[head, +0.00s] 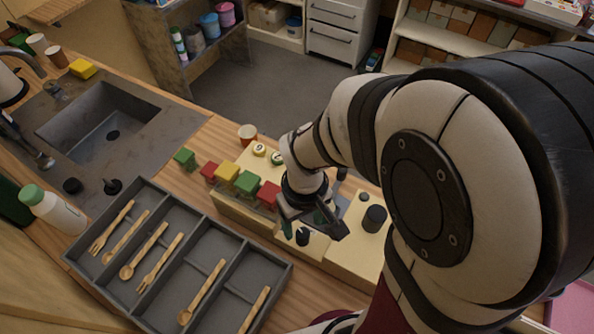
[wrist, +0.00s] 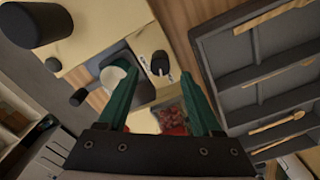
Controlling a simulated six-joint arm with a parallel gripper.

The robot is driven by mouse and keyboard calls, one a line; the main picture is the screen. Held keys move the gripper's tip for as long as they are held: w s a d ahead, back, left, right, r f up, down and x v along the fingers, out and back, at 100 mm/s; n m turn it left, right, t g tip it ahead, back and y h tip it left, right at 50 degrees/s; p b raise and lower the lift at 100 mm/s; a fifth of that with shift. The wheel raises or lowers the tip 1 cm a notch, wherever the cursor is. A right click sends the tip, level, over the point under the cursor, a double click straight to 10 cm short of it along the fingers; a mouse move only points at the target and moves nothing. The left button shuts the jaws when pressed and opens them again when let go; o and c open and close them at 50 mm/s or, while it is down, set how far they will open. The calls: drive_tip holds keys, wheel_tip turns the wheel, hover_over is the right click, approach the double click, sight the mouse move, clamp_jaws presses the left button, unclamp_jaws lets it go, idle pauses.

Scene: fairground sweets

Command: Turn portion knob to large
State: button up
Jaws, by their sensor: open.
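A dark knob (head: 302,236) stands on a cream machine panel, just beyond my gripper in the head view. In the wrist view the knob (wrist: 160,64) has a pale mark on it and small dark lettering to its left; the setting is too small to read. My gripper (head: 305,222) is above the panel, pointing down. Its green fingers (wrist: 158,78) are spread wide and empty, with the knob appearing between and slightly beyond their tips. I cannot tell how far above the knob they are.
A larger black cylinder (head: 375,218) rises from the panel at the right. Red, yellow and green blocks (head: 246,182) line the machine's left. A grey tray (head: 215,285) with wooden cutlery lies in front. A white cup-like thing (wrist: 118,77) sits in a dark recess beside the knob.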

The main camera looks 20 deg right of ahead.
sight(303, 233)
wheel_tip(303, 233, up, 11)
drive_tip(key=shift+s, duration=0.1)
drive_tip(key=s+a+m+y, duration=0.1)
drive_tip(key=s+a+m, duration=0.1)
drive_tip(key=s+m, duration=0.6)
drive_tip(key=s, duration=0.2)
drive_tip(key=shift+s+a+f+y, duration=0.2)
drive_tip(key=shift+s+f+y, duration=0.05)
drive_tip(key=shift+s+y, duration=0.15)
drive_tip(key=shift+w, duration=0.1)
